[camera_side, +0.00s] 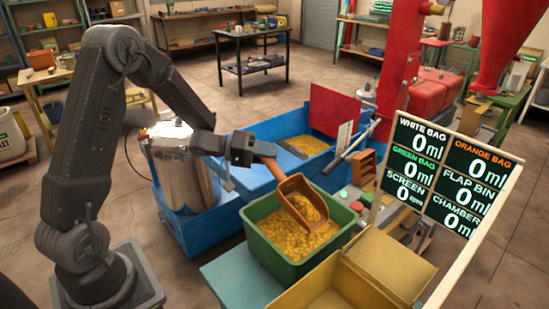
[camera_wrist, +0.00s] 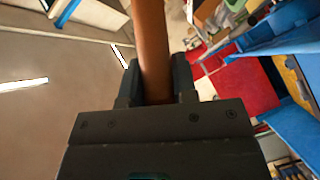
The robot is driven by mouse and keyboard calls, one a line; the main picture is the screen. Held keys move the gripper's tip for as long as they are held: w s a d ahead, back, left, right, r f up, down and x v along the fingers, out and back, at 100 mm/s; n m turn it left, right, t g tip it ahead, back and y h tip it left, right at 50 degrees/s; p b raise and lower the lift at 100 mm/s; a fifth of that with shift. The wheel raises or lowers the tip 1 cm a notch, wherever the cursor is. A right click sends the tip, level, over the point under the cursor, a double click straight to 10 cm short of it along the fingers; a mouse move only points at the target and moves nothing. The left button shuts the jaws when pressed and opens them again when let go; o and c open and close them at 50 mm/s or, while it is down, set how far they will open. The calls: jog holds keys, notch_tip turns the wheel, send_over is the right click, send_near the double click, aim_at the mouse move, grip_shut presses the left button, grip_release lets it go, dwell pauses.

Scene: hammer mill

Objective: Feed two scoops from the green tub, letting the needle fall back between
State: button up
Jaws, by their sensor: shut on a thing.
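The green tub (camera_side: 262,229) stands in the middle of the side view, filled with yellow grain (camera_side: 300,240). A brown scoop (camera_side: 290,190) is tilted down into the tub, its bowl at the grain and some yellow grain showing in it. My gripper (camera_side: 258,150) is shut on the scoop's handle, above and to the left of the tub. In the wrist view the brown handle (camera_wrist: 153,50) stands between the two dark fingers (camera_wrist: 157,88). The needle cannot be made out in these frames.
A board (camera_side: 438,175) at right reads 0 ml for the bags, bin and chamber, and 0 for the screen. A yellow bin (camera_side: 383,262) stands right of the tub. Behind are a blue trough (camera_side: 265,130), a red panel (camera_side: 335,112) and a steel drum (camera_side: 180,175).

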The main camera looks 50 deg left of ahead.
jog(key=shift+a+f+n+t+h, duration=0.1)
jog(key=shift+a+n+t+h, duration=0.45)
jog(key=shift+a, duration=0.4)
jog(key=shift+a+f+n+t+h, duration=0.1)
jog(key=shift+a+n+t+h, duration=0.2)
jog(key=shift+a+n, duration=0.5)
jog(key=shift+a, duration=0.1)
dwell(6.2)
